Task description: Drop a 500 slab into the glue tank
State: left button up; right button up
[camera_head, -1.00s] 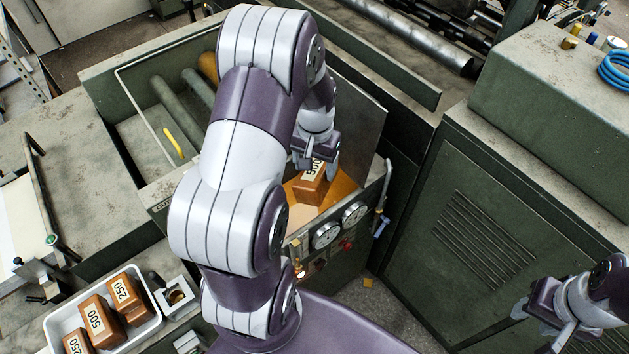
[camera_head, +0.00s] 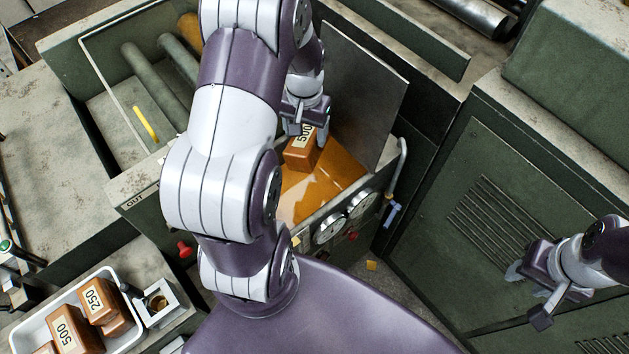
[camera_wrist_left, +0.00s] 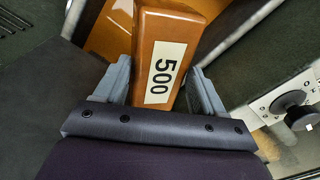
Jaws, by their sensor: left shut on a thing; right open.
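A brown slab (camera_head: 301,152) labelled 500 is in my left gripper (camera_head: 305,132), over the open glue tank. The glue (camera_head: 322,184) in the tank (camera_head: 372,190) is amber and shiny. In the left wrist view the slab (camera_wrist_left: 171,35) sits between both fingers of my left gripper (camera_wrist_left: 155,82), label facing the camera, with amber glue (camera_wrist_left: 108,32) beyond it. I cannot tell whether its lower end touches the glue. My right gripper (camera_head: 528,291) is open and empty at the right, in front of the green cabinet.
A white tray (camera_head: 132,338) with more brown slabs (camera_head: 75,331) marked 500 and 250 is at the lower left. A raised metal lid (camera_head: 361,85) stands behind the tank. Gauges (camera_head: 331,228) and a bent handle (camera_head: 399,165) line its front. A green cabinet (camera_head: 480,190) is to the right.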

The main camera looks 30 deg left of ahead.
pick_arm(q)
notch_tip(320, 180, down, 5)
jog(key=b, duration=0.4)
jog(key=shift+d+f+b, duration=0.1)
jog(key=shift+f+b, duration=0.1)
jog(key=shift+b, duration=0.15)
jog(key=o, duration=1.6)
jog(key=shift+s, duration=0.1)
notch_tip(320, 180, up, 13)
jog(key=shift+f, duration=0.15)
jog(key=s+d+f+m, duration=0.1)
jog(key=s+d+f, duration=0.1)
jog(key=d, duration=0.2)
jog(key=s+d+f+m+t, duration=0.1)
jog(key=s+d+f, duration=0.1)
jog(key=d, duration=0.3)
jog(key=s+d+f+m, duration=0.1)
jog(key=s+d, duration=0.2)
jog(key=d, duration=0.1)
jog(key=shift+s+d+f, duration=0.35)
jog(key=shift+d+f, duration=0.05)
